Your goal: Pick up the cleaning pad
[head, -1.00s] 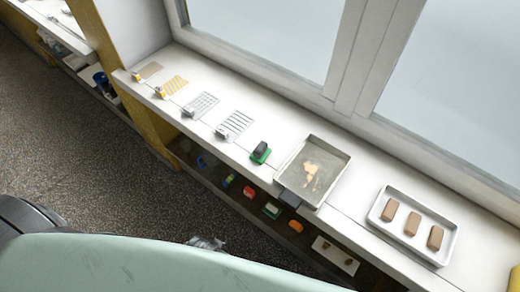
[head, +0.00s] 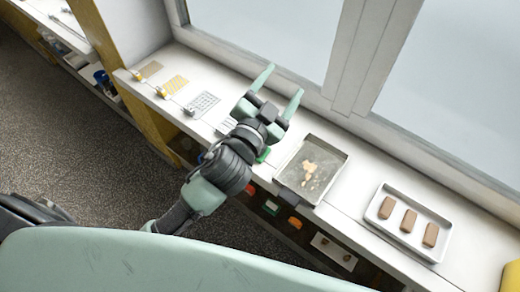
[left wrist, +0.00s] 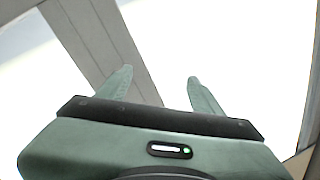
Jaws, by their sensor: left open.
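The cleaning pad, seemingly the small green one with a dark top, is on the white counter, left of the metal tray. Only a bit of its green edge (head: 263,155) shows in the head view; my left arm hides the rest. My left gripper (head: 283,80) is open and empty, raised above the counter with its fingers pointing up toward the window. In the left wrist view its two fingers (left wrist: 160,76) stand apart with only window and frame behind them. The pad is not in that view. My right gripper is not in view.
The metal tray (head: 329,197) with pale crumbs lies right of my arm. A white tray (head: 446,239) with three brown blocks is farther right. Mesh sheets, including a yellow one (head: 174,86), lie at left. The window (head: 265,35) runs behind the counter. Several items sit on the shelf below.

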